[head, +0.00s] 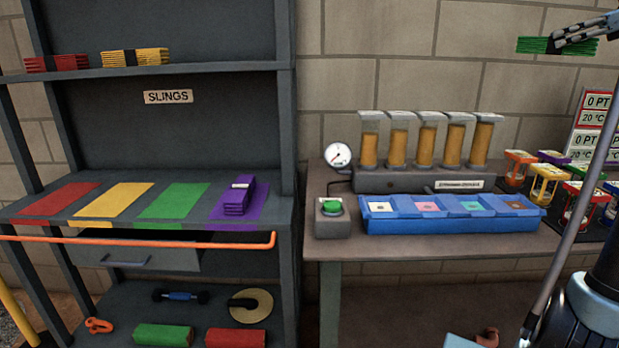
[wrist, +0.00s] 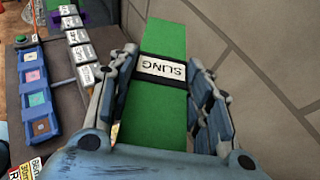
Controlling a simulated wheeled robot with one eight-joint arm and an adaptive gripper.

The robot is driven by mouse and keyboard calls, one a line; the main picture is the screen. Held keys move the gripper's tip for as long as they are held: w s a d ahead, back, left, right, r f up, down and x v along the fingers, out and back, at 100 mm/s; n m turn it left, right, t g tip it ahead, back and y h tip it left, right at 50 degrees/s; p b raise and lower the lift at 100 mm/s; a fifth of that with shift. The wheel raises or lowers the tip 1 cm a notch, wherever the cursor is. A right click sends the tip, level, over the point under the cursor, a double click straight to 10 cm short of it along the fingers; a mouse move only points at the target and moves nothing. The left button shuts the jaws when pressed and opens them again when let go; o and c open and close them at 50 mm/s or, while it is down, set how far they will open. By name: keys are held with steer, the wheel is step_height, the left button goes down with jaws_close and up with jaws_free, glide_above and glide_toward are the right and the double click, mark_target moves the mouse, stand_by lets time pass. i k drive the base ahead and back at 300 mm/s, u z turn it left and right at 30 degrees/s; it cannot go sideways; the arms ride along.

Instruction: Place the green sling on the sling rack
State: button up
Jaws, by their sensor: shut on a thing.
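The green sling (head: 557,46) is a flat folded bundle, held high at the upper right of the head view. My gripper (head: 585,36) is shut on it. In the wrist view the sling (wrist: 168,45) has a dark band with a white "SLING" label and lies between both fingers. The sling rack (head: 284,150) stands at the left of the head view, far from my gripper. Its middle shelf has red, yellow, green (head: 172,204) and purple colour patches. A purple sling (head: 239,197) lies on the purple patch; the other patches are bare.
Red (head: 57,63) and yellow (head: 135,57) slings lie on the rack's upper shelf. An orange bar (head: 140,241) runs along the rack's front. A table with a blue tray (head: 450,222), several amber cylinders (head: 427,145) and small coloured-frame jars (head: 550,180) stands between rack and arm.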

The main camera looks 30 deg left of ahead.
mark_target(177, 199)
steer(key=z, duration=0.15)
steer(key=k, duration=2.05)
steer(key=u, duration=1.8)
steer(key=i, duration=1)
